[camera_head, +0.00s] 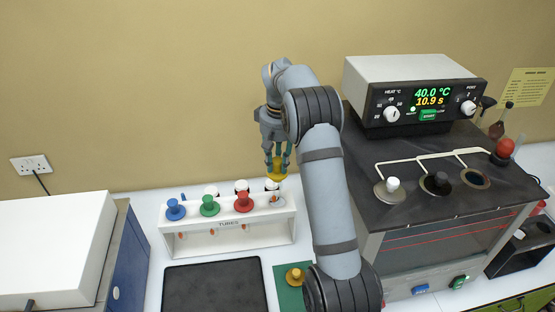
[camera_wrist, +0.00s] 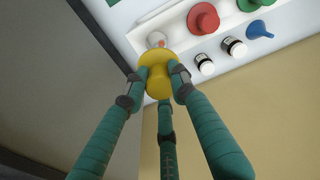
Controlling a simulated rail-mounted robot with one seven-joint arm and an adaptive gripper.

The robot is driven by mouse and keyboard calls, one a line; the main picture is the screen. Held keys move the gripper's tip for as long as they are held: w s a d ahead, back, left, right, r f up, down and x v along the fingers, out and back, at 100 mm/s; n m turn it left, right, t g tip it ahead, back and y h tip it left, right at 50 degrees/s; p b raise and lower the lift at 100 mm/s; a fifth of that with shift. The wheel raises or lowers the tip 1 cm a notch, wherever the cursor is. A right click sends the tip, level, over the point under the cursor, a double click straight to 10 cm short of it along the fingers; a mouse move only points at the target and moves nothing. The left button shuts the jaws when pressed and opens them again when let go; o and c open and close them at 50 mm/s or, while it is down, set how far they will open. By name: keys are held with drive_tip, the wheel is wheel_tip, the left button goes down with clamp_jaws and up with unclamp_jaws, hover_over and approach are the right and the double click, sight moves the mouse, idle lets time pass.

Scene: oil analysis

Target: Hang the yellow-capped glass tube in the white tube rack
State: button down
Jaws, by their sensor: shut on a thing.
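The yellow cap (camera_head: 277,167) of the tube is in my gripper (camera_head: 279,160), whose teal fingers close around it. In the wrist view the yellow cap (camera_wrist: 157,75) sits between the three fingers of my gripper (camera_wrist: 157,80). The glass tube below the cap is hard to make out. The white tube rack (camera_head: 228,240) stands on the bench, with blue, green and red capped items in its top. My gripper is above the rack's right end, where a pale round opening (camera_head: 277,200) shows under the cap. Whether the tube has entered it, I cannot tell.
A black-topped heated bath (camera_head: 440,150) with a display unit stands close on the right. A dark tray (camera_head: 215,287) and a green mat with a yellow-brass piece (camera_head: 295,276) lie in front. A white-topped box (camera_head: 55,245) is at left.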

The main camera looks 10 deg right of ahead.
sight(278, 191)
drive_tip(key=shift+f+b, duration=4.5)
drive_tip(key=shift+f, duration=1.1)
drive_tip(key=shift+f+b, duration=0.35)
drive_tip(key=shift+f, duration=0.1)
drive_tip(key=c, duration=1.4)
unclamp_jaws()
drive_tip(key=shift+o, duration=0.2)
drive_tip(key=r, duration=0.8)
drive_tip(key=s+r, duration=0.1)
drive_tip(key=r, duration=0.3)
drive_tip(key=shift+s, duration=0.1)
drive_tip(key=shift+f, duration=0.1)
